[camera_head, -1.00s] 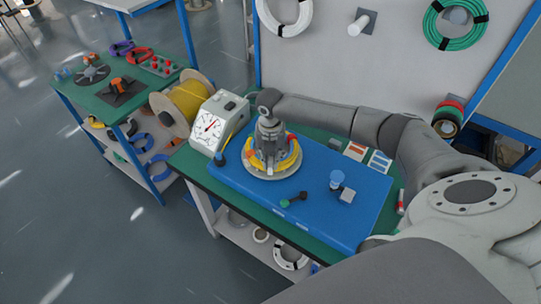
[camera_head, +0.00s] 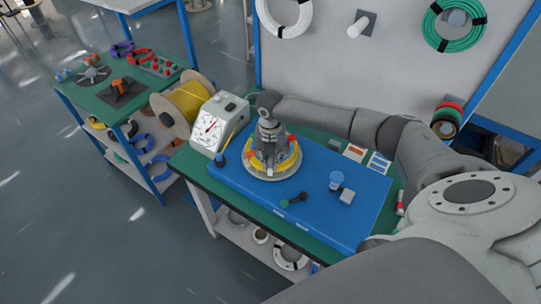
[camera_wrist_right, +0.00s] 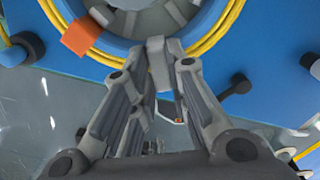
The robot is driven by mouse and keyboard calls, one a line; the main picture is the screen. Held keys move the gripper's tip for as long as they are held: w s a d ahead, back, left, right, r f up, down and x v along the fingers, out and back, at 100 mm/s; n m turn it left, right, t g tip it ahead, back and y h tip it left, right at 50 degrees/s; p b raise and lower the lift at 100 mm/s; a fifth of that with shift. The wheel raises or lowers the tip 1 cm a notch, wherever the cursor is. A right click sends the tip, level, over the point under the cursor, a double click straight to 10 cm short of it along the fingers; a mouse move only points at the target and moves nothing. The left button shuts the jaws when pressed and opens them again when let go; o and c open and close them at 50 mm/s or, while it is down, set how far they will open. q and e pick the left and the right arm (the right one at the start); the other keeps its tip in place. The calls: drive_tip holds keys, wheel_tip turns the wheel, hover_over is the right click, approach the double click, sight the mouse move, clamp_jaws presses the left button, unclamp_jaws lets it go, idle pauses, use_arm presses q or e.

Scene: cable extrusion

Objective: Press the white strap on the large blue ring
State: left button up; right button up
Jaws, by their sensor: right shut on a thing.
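A round fixture on the blue board (camera_head: 335,215) carries a yellow cable coil (camera_head: 287,163). In the right wrist view a blue ring (camera_wrist_right: 103,40) shows around the grey hub, with the yellow coil (camera_wrist_right: 207,40) outside it and an orange clip (camera_wrist_right: 82,35) on the coil. My right gripper (camera_head: 270,166) points down at the fixture's near side. In the wrist view its fingertips (camera_wrist_right: 158,68) close on a pale, strap-like piece (camera_wrist_right: 157,52) at the ring's near edge. The fingers hide part of this piece. My left gripper is not in view.
A white dial gauge (camera_head: 212,128) and a yellow cable spool (camera_head: 185,102) stand to the left. The board's near right part is clear.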

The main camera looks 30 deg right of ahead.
drive_tip(key=shift+s+f, duration=0.2)
drive_tip(key=shift+f, duration=0.05)
drive_tip(key=o, duration=0.9)
drive_tip(key=shift+c, duration=0.2)
drive_tip(key=shift+r, duration=0.1)
drive_tip(key=shift+w+r+p, duration=0.15)
drive_tip(key=shift+r+p, duration=0.35)
drive_tip(key=shift+p, duration=0.05)
wheel_tip(320, 180, up, 7)
drive_tip(key=p, duration=0.6)
drive_tip(key=shift+r+p, duration=0.1)
drive_tip(key=shift+p, duration=0.2)
